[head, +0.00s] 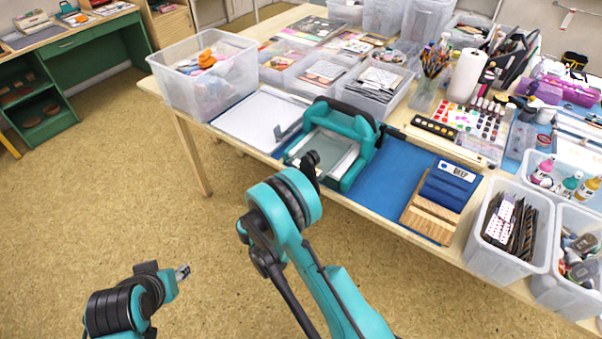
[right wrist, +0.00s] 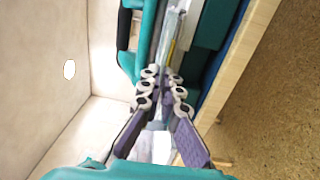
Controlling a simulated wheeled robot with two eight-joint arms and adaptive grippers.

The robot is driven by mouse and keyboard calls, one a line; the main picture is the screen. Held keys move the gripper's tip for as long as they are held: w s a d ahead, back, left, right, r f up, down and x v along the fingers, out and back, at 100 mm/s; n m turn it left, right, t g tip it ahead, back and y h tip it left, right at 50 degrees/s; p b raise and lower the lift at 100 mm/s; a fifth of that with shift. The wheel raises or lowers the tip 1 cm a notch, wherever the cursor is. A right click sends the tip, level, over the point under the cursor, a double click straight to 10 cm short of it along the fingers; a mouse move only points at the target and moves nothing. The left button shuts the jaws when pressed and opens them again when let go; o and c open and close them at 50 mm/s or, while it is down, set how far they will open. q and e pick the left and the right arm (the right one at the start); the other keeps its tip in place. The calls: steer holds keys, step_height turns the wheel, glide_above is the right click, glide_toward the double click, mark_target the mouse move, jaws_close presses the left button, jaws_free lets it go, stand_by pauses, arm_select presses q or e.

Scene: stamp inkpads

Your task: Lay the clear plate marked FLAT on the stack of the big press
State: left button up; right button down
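The big press (head: 361,124) is teal and stands on a blue mat at the table's front edge. A clear greyish plate (head: 325,150) shows over its bed, just beyond my right gripper (head: 311,166). In the right wrist view, the fingers of the right gripper (right wrist: 164,76) close on a thin pale clear edge (right wrist: 172,38), which I take as this plate; the teal press frame (right wrist: 146,40) lies close by. No FLAT marking is readable, and the stack under the plate is mostly hidden. My left gripper (head: 183,271) is over the floor, away from the table; its opening is too small to judge.
A wooden rack (head: 430,217) with a blue plate marked DEEP (head: 447,186) stands right of the press. A white board (head: 258,118) lies to its left. Blue mat (head: 392,178) is bare between press and rack.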

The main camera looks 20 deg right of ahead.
steer(key=shift+f, duration=0.2)
steer(key=c, duration=1.6)
jaws_free()
steer(key=shift+c, duration=0.2)
steer(key=shift+a, duration=0.1)
